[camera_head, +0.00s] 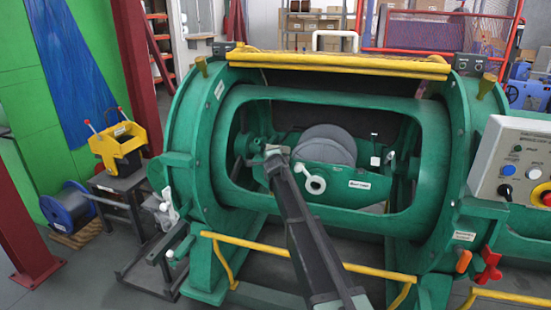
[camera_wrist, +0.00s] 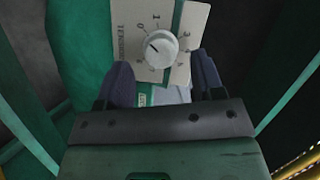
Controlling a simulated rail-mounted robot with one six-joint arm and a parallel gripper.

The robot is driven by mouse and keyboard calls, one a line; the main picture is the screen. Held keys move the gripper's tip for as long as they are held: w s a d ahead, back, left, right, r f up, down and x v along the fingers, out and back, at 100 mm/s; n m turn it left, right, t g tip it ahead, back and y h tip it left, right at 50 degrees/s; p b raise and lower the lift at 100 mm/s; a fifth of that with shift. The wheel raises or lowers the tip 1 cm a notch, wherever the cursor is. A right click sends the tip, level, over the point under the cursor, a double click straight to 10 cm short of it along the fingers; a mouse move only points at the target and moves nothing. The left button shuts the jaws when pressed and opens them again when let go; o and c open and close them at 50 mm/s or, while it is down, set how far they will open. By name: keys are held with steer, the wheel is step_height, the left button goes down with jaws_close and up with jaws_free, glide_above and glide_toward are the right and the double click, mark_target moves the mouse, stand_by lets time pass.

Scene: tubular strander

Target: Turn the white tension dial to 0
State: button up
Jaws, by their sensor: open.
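The white tension dial (camera_wrist: 161,49) is a round knob on a pale plate (camera_wrist: 190,22) printed with a number scale and the word TENSION. A short dark mark on its face points to the upper left of the wrist view, seemingly between the 0 and the 1. My gripper (camera_wrist: 163,76) is open, with one dark finger on each side just below the dial in the picture. I cannot tell whether the fingers touch the plate. In the head view my gripper (camera_head: 274,151) is inside the green strander's opening, and I cannot make out the dial there.
The green strander frame (camera_head: 205,110) surrounds the opening my arm reaches through. Inside are a grey reel (camera_head: 325,146) and a white ring-ended lever (camera_head: 311,180). A yellow rail (camera_head: 375,271) crosses in front. A control panel (camera_head: 515,160) stands at right.

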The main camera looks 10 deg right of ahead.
steer(key=p+v, duration=0.2)
steer(key=v, duration=0.6)
steer(key=shift+s, duration=0.3)
steer(key=shift+r, duration=0.1)
